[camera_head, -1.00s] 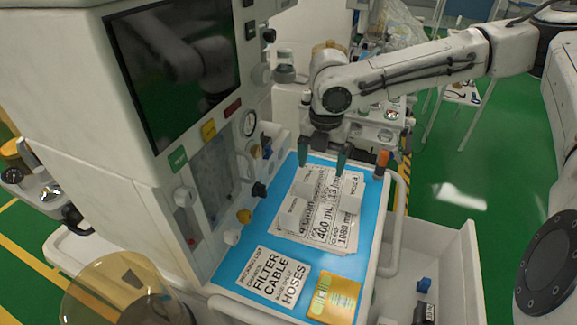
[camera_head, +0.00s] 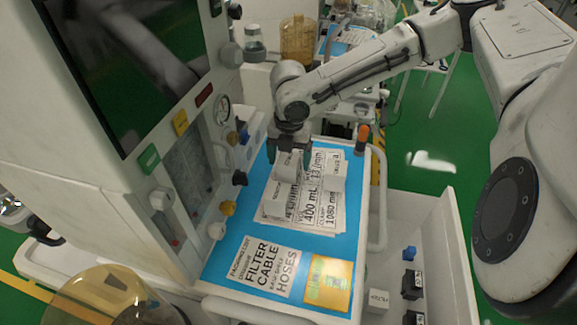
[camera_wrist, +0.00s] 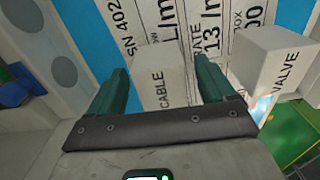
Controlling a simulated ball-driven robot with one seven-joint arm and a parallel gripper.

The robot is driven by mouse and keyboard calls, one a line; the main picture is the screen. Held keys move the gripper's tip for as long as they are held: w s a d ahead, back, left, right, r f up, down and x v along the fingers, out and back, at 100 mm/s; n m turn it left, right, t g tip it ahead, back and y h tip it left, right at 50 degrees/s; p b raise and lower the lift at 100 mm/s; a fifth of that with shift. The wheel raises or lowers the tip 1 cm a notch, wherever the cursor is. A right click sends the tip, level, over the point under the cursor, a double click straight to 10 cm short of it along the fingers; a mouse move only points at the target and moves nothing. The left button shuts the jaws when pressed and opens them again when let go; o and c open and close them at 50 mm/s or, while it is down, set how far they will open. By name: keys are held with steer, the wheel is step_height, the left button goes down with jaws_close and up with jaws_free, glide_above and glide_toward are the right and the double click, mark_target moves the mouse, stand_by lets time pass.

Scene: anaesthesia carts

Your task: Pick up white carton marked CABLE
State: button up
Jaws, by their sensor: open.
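The white carton marked CABLE (camera_wrist: 158,85) stands between the two green fingers of my gripper (camera_wrist: 160,65) in the wrist view. My gripper is open, with one finger on each side of the carton; I cannot tell whether either touches it. In the head view the carton (camera_head: 287,168) shows small beneath my gripper (camera_head: 289,152), partly hidden by it. It rests on the printed sheets on the blue tray top.
A similar white carton marked VALVE (camera_wrist: 283,65) stands close to the right; it also shows in the head view (camera_head: 335,165). Printed sheets (camera_head: 320,212), a FILTER CABLE HOSES sign (camera_head: 265,267) and a yellow card (camera_head: 329,284) lie on the blue surface (camera_head: 225,245). An open drawer (camera_head: 440,225) is at right.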

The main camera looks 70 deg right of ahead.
steer(key=shift+f, duration=1.15)
steer(key=c, duration=1.1)
steer(key=shift+r, duration=0.15)
